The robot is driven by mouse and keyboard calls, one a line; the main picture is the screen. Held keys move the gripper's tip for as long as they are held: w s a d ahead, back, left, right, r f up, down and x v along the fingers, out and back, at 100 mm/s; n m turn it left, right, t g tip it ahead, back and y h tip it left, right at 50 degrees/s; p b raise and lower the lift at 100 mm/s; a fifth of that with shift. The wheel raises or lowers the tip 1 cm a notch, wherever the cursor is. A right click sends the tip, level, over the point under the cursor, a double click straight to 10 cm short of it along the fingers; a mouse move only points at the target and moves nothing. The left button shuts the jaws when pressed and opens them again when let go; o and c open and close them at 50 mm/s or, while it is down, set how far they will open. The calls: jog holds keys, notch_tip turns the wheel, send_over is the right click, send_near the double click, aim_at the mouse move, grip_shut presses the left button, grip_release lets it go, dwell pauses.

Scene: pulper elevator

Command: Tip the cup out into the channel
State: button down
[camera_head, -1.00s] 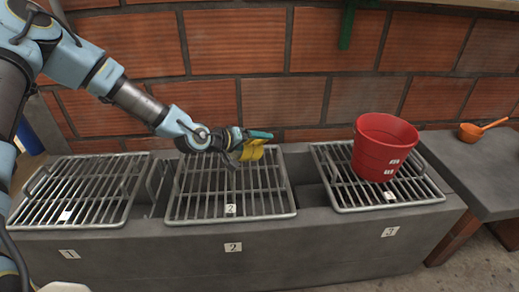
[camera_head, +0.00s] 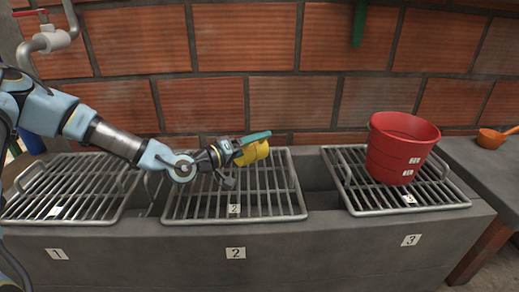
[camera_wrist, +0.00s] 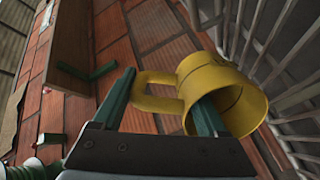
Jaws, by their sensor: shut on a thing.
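The yellow cup (camera_head: 252,153) is held in my gripper above the back part of the middle grate, marked 2. It looks tilted, well off upright. In the wrist view, the yellow cup (camera_wrist: 195,75) has its handle between the green fingers of my gripper (camera_wrist: 162,90), with a rim toward the lower right. I cannot see whether anything is in it or flowing out. The grey channel (camera_head: 150,262) runs along the brick wall, with grate 1 (camera_head: 70,190), grate 2 (camera_head: 235,192) and grate 3 (camera_head: 395,185) across its top.
A red bucket (camera_head: 402,148) stands on grate 3, right of the cup. An orange scoop (camera_head: 491,139) lies on the grey ledge at far right. A pipe with a red-handled valve (camera_head: 50,38) is at the upper left. The brick wall is close behind the cup.

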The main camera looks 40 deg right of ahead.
aim_at(248, 147)
jog(key=shift+a+f+h+b, duration=0.4)
jog(key=shift+h+b, duration=0.2)
jog(key=shift+b, duration=0.55)
jog(key=a+h+b, duration=0.1)
jog(key=b, duration=0.1)
jog(key=h+b, duration=0.1)
jog(key=b, duration=0.1)
jog(key=shift+w+a+r+b, duration=0.15)
jog(key=shift+a+r+b, duration=0.1)
jog(key=shift+a+b, duration=0.15)
jog(key=shift+a+r+h+b, duration=0.15)
jog(key=shift+a+h+b, duration=0.25)
jog(key=shift+h+b, duration=0.45)
jog(key=shift+a+r+b, duration=0.2)
jog(key=shift+b, duration=0.3)
jog(key=b, duration=0.1)
jog(key=f+b, duration=0.1)
jog(key=b, duration=0.1)
jog(key=shift+w+d, duration=0.1)
jog(key=shift+d, duration=0.1)
jog(key=b, duration=0.5)
